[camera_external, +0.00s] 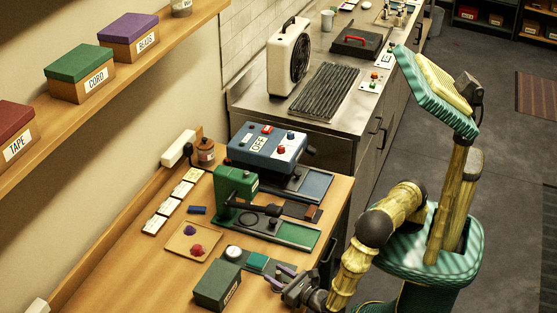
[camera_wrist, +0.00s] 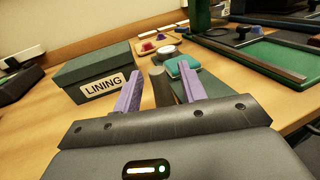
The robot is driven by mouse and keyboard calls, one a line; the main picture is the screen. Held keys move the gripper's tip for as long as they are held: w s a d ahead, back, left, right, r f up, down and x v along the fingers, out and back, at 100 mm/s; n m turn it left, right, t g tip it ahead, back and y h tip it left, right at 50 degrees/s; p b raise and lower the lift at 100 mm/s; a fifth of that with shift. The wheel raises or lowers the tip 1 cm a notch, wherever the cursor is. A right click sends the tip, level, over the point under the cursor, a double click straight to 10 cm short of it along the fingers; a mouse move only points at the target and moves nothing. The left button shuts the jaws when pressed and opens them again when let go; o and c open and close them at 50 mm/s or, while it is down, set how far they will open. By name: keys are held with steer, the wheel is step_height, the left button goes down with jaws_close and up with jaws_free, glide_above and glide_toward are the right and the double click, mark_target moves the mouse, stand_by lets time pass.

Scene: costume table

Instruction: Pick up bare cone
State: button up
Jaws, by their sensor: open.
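The bare cone (camera_wrist: 161,87) is a plain grey-brown upright shape in the wrist view. It appears between the two purple fingers of my gripper (camera_wrist: 160,76), slightly beyond or level with their tips; I cannot tell whether they touch it. My gripper (camera_external: 277,274) is open, low over the front edge of the wooden table in the external view. I cannot make out the cone in that view.
The green LINING box (camera_wrist: 95,75) stands close to the left of the fingers. A teal block (camera_wrist: 183,67) and a white round item (camera_wrist: 166,51) lie beyond. A wooden tray (camera_external: 178,247) holds red and purple pieces. A green press (camera_external: 236,186) stands farther back.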

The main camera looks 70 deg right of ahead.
jaws_close()
steer(key=shift+r, duration=0.1)
step_height(320, 180, up, 10)
steer(key=shift+f+b, duration=0.1)
steer(key=shift+b, duration=0.2)
stand_by(0.3)
stand_by(0.4)
